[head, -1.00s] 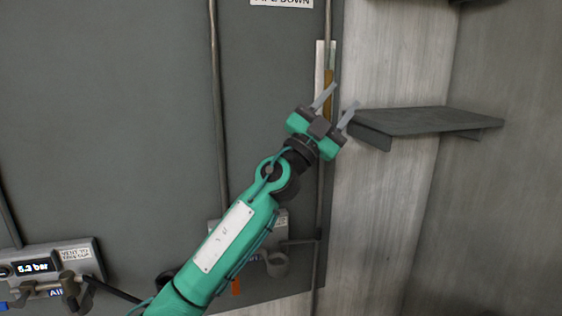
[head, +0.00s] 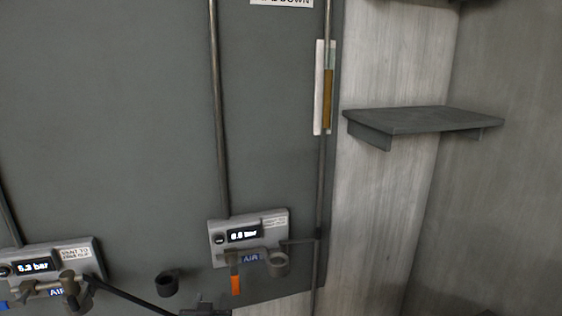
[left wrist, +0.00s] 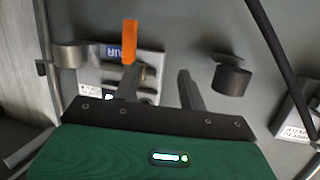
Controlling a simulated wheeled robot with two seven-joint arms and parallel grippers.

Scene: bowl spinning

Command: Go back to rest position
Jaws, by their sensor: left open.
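My left gripper (left wrist: 161,70) shows in the left wrist view with its two grey fingers apart and nothing between them. In that view its fingers overlap the lower part of the air panel with the orange handle (left wrist: 129,42), but I cannot tell the gap in depth. In the head view the left arm is almost wholly out of the picture; only a dark piece at the bottom edge may be part of it. My right gripper is in neither view.
An air panel (head: 263,222) with a display, orange handle (head: 235,285) and ring holder (head: 278,265) is on the grey wall board (head: 120,120). Another panel (head: 80,247) is at lower left. A dark cup-like holder (head: 167,284) sits between them. A shelf (head: 425,121) juts out at right.

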